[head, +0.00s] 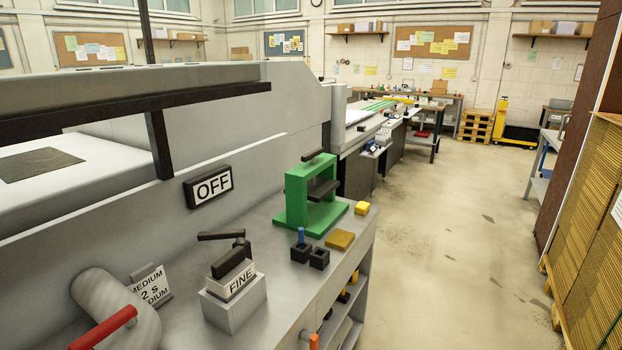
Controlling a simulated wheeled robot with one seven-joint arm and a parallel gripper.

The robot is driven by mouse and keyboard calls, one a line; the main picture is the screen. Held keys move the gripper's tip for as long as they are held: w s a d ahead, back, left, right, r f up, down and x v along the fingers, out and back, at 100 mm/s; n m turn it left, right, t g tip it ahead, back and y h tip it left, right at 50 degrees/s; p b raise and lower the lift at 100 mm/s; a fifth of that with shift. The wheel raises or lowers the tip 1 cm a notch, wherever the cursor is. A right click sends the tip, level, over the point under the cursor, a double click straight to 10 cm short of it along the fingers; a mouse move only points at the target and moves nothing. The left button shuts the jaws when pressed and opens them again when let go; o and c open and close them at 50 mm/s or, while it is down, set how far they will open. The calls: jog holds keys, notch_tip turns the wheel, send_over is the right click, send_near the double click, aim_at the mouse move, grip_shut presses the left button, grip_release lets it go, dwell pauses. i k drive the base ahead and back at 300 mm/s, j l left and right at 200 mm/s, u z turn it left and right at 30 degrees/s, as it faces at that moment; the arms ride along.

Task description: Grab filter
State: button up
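No part is plainly marked as a filter. A black-handled piece with a white FINE label (241,284) sits on a grey block (235,307) on the metal bench (290,295). To its left, a pale grey cylinder (105,297) lies beside a sign reading MEDIUM, 2 s, MEDIUM (151,287). A red bar (103,328) crosses in front of the cylinder at the lower left. I cannot tell which of these is the filter. My gripper is not in view.
A green press (298,197), small black holders (309,256) and yellow blocks (341,239) stand farther along the bench. An OFF sign (212,186) is on the large grey machine (275,165). Stacked brown sheets (595,220) stand at right. The floor aisle (450,250) is clear.

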aim_at(231, 274)
jog(key=i+j+u, duration=0.15)
jog(key=i, duration=0.4)
jog(key=i+j+u, duration=0.1)
jog(key=i, duration=0.5)
